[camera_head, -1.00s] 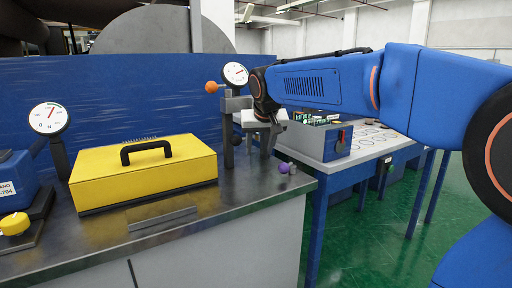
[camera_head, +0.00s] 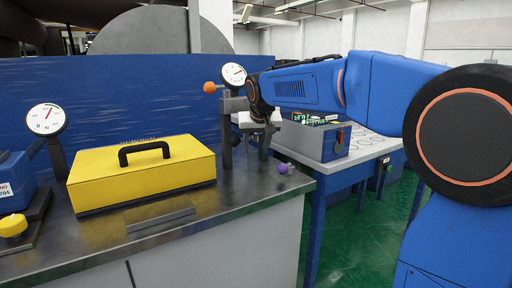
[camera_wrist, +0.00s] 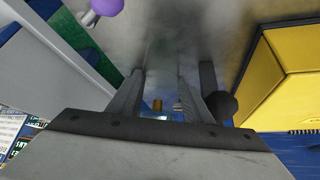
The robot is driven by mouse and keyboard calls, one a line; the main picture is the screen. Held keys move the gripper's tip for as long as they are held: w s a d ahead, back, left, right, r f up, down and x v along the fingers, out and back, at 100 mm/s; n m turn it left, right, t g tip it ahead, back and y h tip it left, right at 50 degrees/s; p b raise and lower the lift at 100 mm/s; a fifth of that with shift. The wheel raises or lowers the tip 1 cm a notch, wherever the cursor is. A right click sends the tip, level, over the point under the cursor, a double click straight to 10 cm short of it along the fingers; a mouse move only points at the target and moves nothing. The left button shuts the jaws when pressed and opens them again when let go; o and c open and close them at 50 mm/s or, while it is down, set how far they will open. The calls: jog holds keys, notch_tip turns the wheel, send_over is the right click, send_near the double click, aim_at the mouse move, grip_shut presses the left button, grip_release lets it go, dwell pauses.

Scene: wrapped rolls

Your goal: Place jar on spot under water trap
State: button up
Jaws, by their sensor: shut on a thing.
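My gripper (camera_head: 263,147) hangs low over the metal counter, just right of the grey stand. In the wrist view its two fingers (camera_wrist: 158,78) are parallel with a gap between them. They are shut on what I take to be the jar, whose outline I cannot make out. The grey stand (camera_head: 227,138), probably the water trap, carries a round gauge (camera_head: 232,74), an orange ball (camera_head: 209,87) and a black ball. In the wrist view the black ball (camera_wrist: 221,105) is close beside the right finger. The spot under the trap is hidden.
A yellow case (camera_head: 142,176) with a black handle covers the counter's middle. A purple ball knob (camera_head: 282,168) sits at the counter's right edge. A blue panel (camera_head: 110,105) stands behind. Another gauge (camera_head: 46,119) is at left. A side table (camera_head: 350,165) holds a grey box (camera_head: 310,140).

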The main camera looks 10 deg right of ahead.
jog(key=shift+f, duration=0.1)
jog(key=o, duration=1.1)
jog(key=shift+o, duration=0.2)
jog(key=v, duration=1.2)
jog(key=s+d+f, duration=0.2)
jog(key=s+f, duration=0.8)
jog(key=s, duration=0.2)
jog(key=s+d+f+g, duration=0.1)
jog(key=s+d+f, duration=0.2)
jog(key=s+f, duration=0.6)
jog(key=s+d+f, duration=0.3)
jog(key=s+f, duration=0.7)
jog(key=s, duration=0.5)
jog(key=shift+s+f+n+g, duration=0.3)
jog(key=shift+n+g, duration=0.1)
jog(key=shift+d, duration=0.1)
